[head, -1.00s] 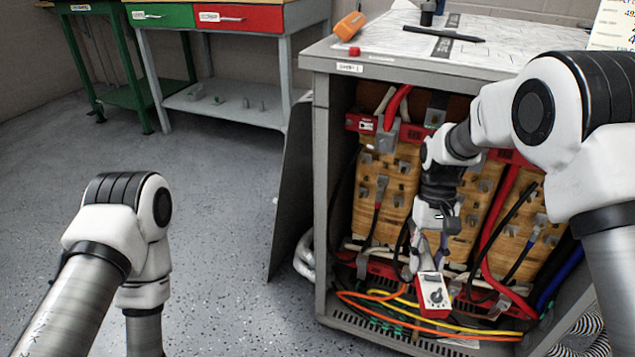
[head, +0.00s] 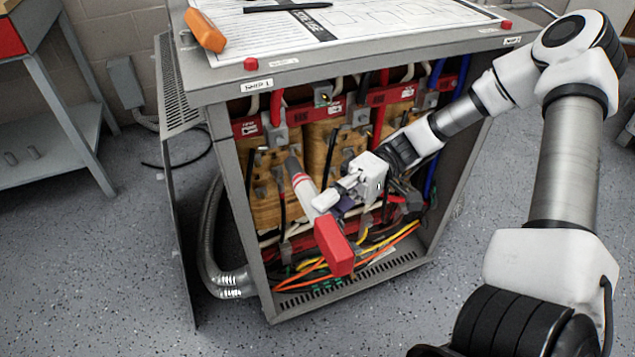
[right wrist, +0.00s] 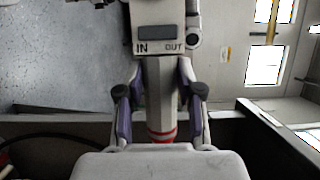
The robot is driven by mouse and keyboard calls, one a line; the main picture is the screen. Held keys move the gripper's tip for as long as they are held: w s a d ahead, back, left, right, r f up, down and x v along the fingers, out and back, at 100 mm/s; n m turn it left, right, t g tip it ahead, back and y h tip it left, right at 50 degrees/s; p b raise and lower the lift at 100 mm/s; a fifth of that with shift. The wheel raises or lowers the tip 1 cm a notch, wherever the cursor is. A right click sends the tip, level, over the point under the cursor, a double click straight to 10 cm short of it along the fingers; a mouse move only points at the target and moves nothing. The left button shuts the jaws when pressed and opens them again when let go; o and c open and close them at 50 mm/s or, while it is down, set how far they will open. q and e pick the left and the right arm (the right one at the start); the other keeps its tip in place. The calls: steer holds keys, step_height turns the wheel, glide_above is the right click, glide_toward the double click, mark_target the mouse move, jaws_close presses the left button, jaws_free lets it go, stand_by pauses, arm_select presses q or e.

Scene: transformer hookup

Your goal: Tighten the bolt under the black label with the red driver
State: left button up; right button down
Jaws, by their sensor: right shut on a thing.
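The red driver (head: 335,248) is in my right gripper (head: 333,197), in front of the open cabinet in the head view. Its red block end hangs low toward me; its pale body runs up and left to a grey tip (head: 293,167). The tip shows in front of the left wooden-faced coil, below a red bar. In the right wrist view, my right gripper (right wrist: 162,98) has its fingers on both sides of the driver's body (right wrist: 158,75), which carries a red band. No label is clearly black, and the bolt cannot be made out. My left gripper is out of view.
The grey cabinet (head: 222,90) has a sheet, a black pen (head: 288,7), an orange item (head: 205,30) and a red cube (head: 250,64) on top. Loose cables (head: 400,238) lie inside at the bottom. An open panel (head: 172,190) stands at its left.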

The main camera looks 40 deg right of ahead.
steer(key=w+b, duration=0.2)
steer(key=w+d+b, duration=0.1)
steer(key=w+b, duration=0.1)
steer(key=w, duration=0.1)
steer(key=shift+w+d, duration=0.1)
steer(key=shift+d, duration=0.1)
stand_by(0.4)
stand_by(0.3)
steer(key=shift+w+d+b, duration=0.15)
steer(key=shift+w+b, duration=0.55)
steer(key=shift+w, duration=0.05)
stand_by(0.4)
